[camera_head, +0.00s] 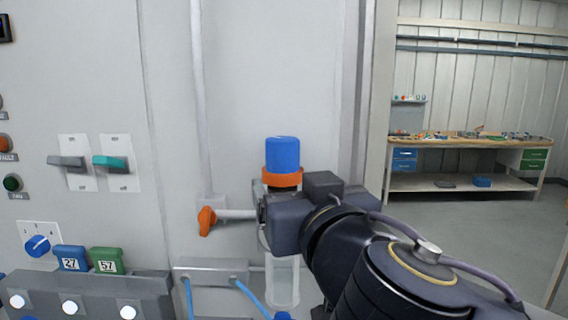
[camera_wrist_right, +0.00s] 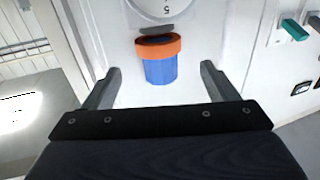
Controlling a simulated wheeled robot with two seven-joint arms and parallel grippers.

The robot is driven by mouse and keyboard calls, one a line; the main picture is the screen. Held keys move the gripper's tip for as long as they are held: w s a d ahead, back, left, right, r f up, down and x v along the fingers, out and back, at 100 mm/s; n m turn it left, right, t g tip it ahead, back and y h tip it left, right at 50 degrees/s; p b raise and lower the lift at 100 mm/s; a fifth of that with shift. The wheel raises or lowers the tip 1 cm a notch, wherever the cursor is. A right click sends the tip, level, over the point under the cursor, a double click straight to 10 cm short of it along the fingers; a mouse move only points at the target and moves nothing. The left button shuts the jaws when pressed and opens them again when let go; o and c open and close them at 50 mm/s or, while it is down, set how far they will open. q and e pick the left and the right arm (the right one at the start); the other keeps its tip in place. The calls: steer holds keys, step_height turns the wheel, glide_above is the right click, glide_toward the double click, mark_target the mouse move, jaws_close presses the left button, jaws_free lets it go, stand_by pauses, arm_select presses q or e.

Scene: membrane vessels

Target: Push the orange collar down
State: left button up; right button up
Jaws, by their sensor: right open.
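The orange collar (camera_head: 283,179) is a ring around the lower part of an upright blue cap (camera_head: 282,153) in the head view. In the right wrist view, which is upside down, the collar (camera_wrist_right: 158,46) and the blue cap (camera_wrist_right: 160,72) show between the two fingers. My right gripper (camera_wrist_right: 160,70) is open, with one finger on each side of the cap and collar and visible gaps between. In the head view its dark body hides what is just below the collar. I cannot tell its exact distance. My left gripper is not in view.
A clear vessel (camera_head: 283,286) stands below my right gripper. An orange valve handle (camera_head: 206,221) on a short pipe sticks out left of it. Switches and a panel are at left; a workbench (camera_head: 464,143) stands far right.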

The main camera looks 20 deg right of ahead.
mark_target(284, 183)
steer(key=shift+w+r, duration=0.15)
steer(key=shift+w, duration=0.3)
steer(key=w+p, duration=0.1)
steer(key=w, duration=0.2)
steer(key=w+p, duration=0.1)
steer(key=w, duration=0.2)
steer(key=shift+w+d+f, duration=0.15)
steer(key=shift+f, duration=0.05)
steer(key=c, duration=1.4)
steer(key=f+b, duration=0.1)
steer(key=b, duration=0.1)
steer(key=shift+f+b, duration=0.3)
steer(key=shift+b, duration=0.05)
steer(key=shift+f+b, duration=0.1)
steer(key=shift+b, duration=0.45)
